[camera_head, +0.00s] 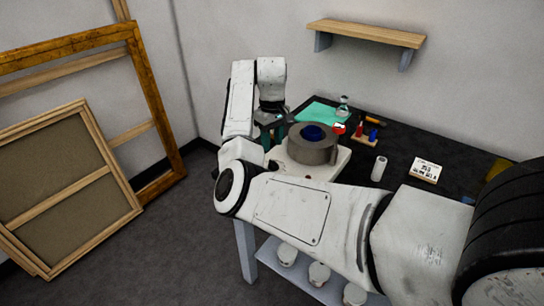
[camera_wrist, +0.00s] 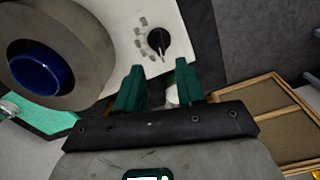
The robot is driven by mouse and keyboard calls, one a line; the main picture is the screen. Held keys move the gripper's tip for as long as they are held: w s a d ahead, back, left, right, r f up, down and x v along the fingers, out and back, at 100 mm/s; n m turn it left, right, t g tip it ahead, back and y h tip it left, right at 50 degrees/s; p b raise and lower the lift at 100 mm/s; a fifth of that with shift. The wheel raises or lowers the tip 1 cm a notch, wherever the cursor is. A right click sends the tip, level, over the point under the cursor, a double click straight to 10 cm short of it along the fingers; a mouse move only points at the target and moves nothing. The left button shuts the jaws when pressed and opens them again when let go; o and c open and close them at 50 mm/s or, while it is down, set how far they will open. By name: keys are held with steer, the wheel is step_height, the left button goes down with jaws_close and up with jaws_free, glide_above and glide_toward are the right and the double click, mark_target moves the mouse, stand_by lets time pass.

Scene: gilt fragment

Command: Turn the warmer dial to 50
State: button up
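The warmer is a white box (camera_wrist: 120,22) with a thick grey ring (camera_wrist: 88,75) on top and a blue pot (camera_wrist: 40,73) inside; the warmer's white body (camera_head: 335,165) also shows in the head view. The marks are too small to read. My gripper (camera_wrist: 160,66) has its green fingers apart and empty, with the dial just beyond the fingertips. The dial is hidden in the head view.
The black table holds a green mat (camera_head: 318,113), a glass bottle (camera_head: 343,104), a white cylinder (camera_head: 379,168) and a printed card (camera_head: 426,170). Several white jars (camera_head: 287,254) stand on the shelf below. Wooden frames (camera_head: 70,190) lean at the left.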

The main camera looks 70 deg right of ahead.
mark_target(272, 160)
step_height(272, 160, down, 7)
steer(key=shift+p, duration=0.3)
steer(key=shift+c, duration=0.2)
jaws_close()
